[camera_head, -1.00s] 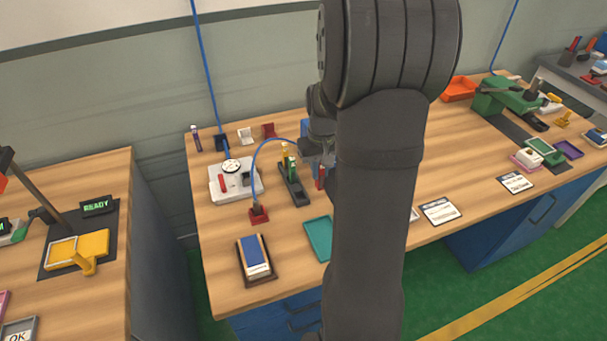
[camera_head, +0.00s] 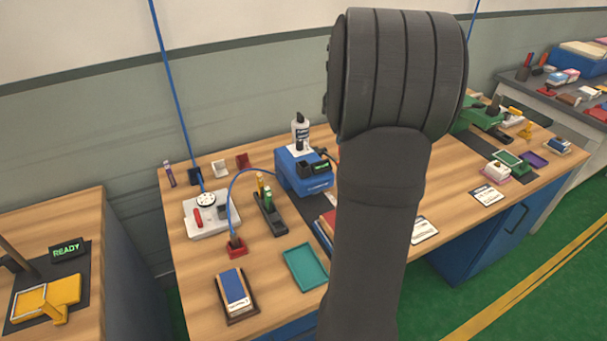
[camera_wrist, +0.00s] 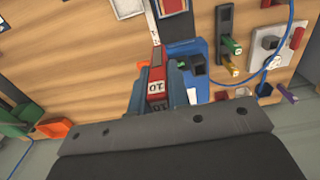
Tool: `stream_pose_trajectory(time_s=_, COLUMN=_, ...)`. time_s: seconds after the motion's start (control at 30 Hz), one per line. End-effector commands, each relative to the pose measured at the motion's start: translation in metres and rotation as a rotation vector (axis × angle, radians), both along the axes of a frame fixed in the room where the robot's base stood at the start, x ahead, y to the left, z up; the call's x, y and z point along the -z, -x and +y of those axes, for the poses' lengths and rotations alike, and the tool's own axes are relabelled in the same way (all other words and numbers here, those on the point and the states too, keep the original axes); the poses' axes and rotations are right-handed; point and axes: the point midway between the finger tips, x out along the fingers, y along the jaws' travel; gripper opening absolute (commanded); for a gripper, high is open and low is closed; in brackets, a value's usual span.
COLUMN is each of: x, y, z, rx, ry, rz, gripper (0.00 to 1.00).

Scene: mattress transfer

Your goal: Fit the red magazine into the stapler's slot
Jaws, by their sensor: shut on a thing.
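In the wrist view my gripper (camera_wrist: 158,90) is shut on the red magazine (camera_wrist: 157,84), which has a white label reading 10. The magazine sits between the blue-grey fingers. Just right of it is a blue machine with black parts (camera_wrist: 198,66), which looks like the stapler; I cannot tell whether they touch. In the head view the blue machine (camera_head: 296,178) stands at the back of the bench, with a dark display and a white bottle on top. My arm hides the gripper and magazine there. The stapler's slot cannot be made out.
A black rack (camera_head: 271,219) with green and yellow pieces stands left of the blue machine. Left of that is a pale grey fixture (camera_head: 222,225) with a blue cable nearby. A teal tray (camera_head: 303,268) lies in front. An orange tray (camera_wrist: 54,128) shows in the wrist view.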

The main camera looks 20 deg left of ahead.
Motion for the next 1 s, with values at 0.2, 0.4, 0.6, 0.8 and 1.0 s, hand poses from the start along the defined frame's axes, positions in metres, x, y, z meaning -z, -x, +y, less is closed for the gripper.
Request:
stream_pose_trajectory(time_s=0.2, x=0.011, y=-0.006, z=0.025, rx=-0.005, ry=0.001, rz=0.004, gripper=0.0)
stream_pose_trajectory(time_s=0.4, x=0.039, y=-0.012, z=0.072, rx=-0.005, ry=0.001, rz=0.003, gripper=0.0)
stream_pose_trajectory(time_s=0.6, x=0.059, y=-0.017, z=0.105, rx=-0.002, ry=0.001, rz=0.001, gripper=0.0)
stream_pose_trajectory(time_s=0.8, x=0.068, y=-0.018, z=0.114, rx=-0.001, ry=0.001, rz=0.002, gripper=0.0)
stream_pose_trajectory(time_s=1.0, x=0.096, y=-0.018, z=0.114, rx=0.0, ry=0.001, rz=0.003, gripper=0.0)
